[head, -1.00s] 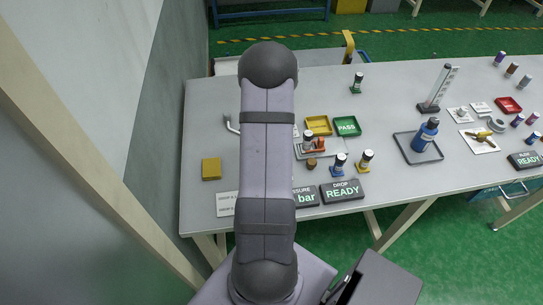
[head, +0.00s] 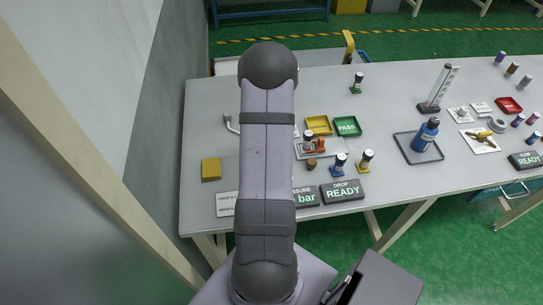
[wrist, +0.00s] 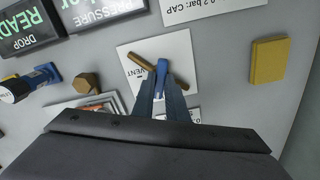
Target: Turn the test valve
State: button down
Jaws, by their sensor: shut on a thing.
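In the head view my arm hides the valve and my gripper.
Near the valve are a yellow block (wrist: 269,61), a brown hexagonal cap (wrist: 86,84), a blue-collared vial (wrist: 38,87), the pressure display (wrist: 105,10) and the DROP READY display (wrist: 30,28). Green (head: 347,126) and yellow (head: 318,125) trays stand farther back. The table's left part is mostly clear.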

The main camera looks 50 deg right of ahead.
jog(key=shift+n, duration=2.2)
jog(key=c, duration=1.8)
grip_release()
jog(key=shift+o, duration=0.2)
jog(key=shift+r, duration=0.1)
jog(key=shift+r+b, duration=0.95)
jog(key=shift+r, duration=2.7)
